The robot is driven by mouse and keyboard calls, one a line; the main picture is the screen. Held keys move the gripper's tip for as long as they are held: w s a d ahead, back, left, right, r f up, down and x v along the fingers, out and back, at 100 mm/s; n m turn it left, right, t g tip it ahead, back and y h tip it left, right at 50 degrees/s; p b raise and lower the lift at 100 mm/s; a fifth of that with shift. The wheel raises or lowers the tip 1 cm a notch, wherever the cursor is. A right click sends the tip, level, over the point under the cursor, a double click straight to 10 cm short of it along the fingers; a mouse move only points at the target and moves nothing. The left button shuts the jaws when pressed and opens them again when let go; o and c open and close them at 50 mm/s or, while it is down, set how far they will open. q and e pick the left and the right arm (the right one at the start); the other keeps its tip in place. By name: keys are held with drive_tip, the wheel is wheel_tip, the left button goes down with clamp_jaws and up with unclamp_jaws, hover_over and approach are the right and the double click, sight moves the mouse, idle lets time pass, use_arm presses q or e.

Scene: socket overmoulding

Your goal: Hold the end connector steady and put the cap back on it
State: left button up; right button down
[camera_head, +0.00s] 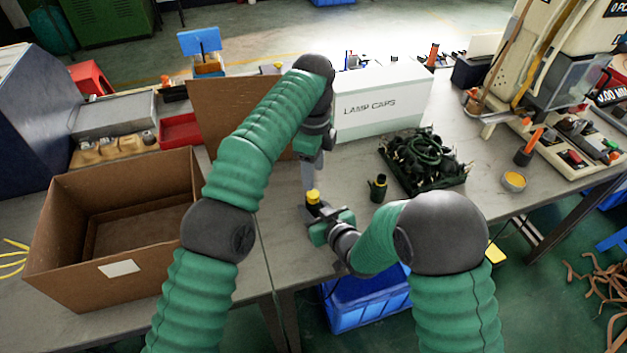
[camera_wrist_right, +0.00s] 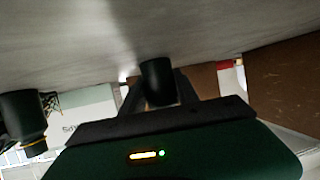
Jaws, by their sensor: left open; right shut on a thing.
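My right gripper (camera_head: 314,208) is low over the bench and shut on an upright black piece with a yellow top, probably the end connector (camera_head: 313,196). In the right wrist view its black cylinder (camera_wrist_right: 158,80) sits between the fingers. A second dark upright piece (camera_head: 378,188) with a yellowish band stands on the bench to the right; it also shows in the right wrist view (camera_wrist_right: 22,115). I cannot tell for sure which piece is the cap. My left gripper (camera_head: 308,174) is open, pointing down just above the yellow top; its fingertips are partly hard to make out.
A white "LAMP CAPS" box (camera_head: 382,103) and a dark tray of cabled parts (camera_head: 464,183) stand behind and right. An open cardboard box (camera_head: 60,235) is at left. A small yellow-topped tin (camera_head: 514,181) lies right. The bench's front edge is close to my right gripper.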

use_arm(q)
drive_tip(key=shift+r, duration=0.25)
use_arm(e)
drive_tip(key=c, duration=0.8)
unclamp_jaws()
drive_tip(key=shift+c, duration=0.2)
use_arm(q)
drive_tip(key=shift+r+p, duration=0.7)
use_arm(e)
drive_tip(key=v, duration=1)
drive_tip(key=shift+s+d+r, duration=0.15)
drive_tip(key=shift+d, duration=0.05)
drive_tip(key=p+v, duration=0.2)
drive_tip(key=p, duration=0.3)
drive_tip(key=p+v, duration=0.1)
drive_tip(key=p, duration=0.4)
drive_tip(key=shift+s+r, duration=0.2)
drive_tip(key=shift+r, duration=0.25)
drive_tip(key=shift+s+d+r+p, duration=0.15)
drive_tip(key=shift+s+d+p, duration=0.35)
drive_tip(key=shift+s+p, duration=0.4)
drive_tip(key=shift+s+d, duration=0.1)
drive_tip(key=shift+s, duration=0.15)
use_arm(q)
wheel_tip(320, 180, up, 12)
use_arm(e)
drive_tip(key=shift+d, duration=0.1)
